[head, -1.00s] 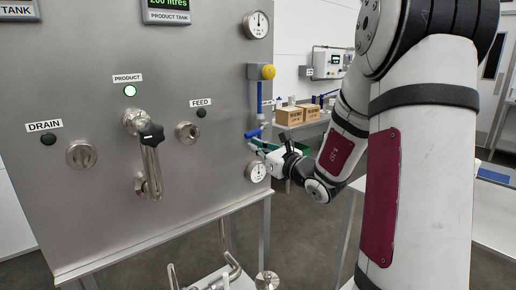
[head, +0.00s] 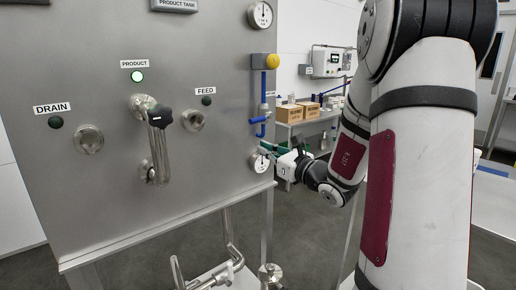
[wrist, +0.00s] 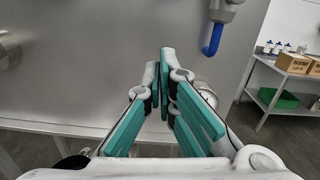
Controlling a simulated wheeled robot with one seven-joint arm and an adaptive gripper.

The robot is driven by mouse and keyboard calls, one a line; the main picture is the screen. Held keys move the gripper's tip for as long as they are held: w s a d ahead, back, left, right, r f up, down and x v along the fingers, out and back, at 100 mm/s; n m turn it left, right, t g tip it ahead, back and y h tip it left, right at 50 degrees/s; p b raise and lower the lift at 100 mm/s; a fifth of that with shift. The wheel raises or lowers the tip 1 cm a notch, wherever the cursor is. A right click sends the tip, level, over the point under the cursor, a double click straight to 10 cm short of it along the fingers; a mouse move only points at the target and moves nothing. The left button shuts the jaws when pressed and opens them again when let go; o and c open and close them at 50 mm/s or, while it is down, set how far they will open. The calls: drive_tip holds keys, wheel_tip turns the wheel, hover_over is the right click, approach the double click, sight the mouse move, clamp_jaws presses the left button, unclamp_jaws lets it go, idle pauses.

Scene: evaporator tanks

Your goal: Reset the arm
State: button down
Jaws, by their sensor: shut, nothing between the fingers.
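My gripper (wrist: 164,88) has green finger pads and shows large in the wrist view, its fingertips together and nothing between them. In the head view my gripper (head: 266,151) is at the right edge of the steel panel (head: 110,200), by the lower gauge (head: 259,160). I cannot tell whether it touches the panel or gauge. My arm (head: 345,150) reaches down from the upper right, its wrist low and its gripper pointing left toward the panel.
A curved pipe with a black knob (head: 160,118) stands out from the panel under a lit green PRODUCT lamp (head: 137,76). Blue pipework with a yellow cap (head: 272,61) is just above my gripper. A bench with cardboard boxes (head: 290,112) stands behind; open floor lies between.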

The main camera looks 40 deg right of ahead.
drive_tip(key=s, duration=0.8)
drive_tip(key=shift+d, duration=0.3)
drive_tip(key=shift+s, duration=0.1)
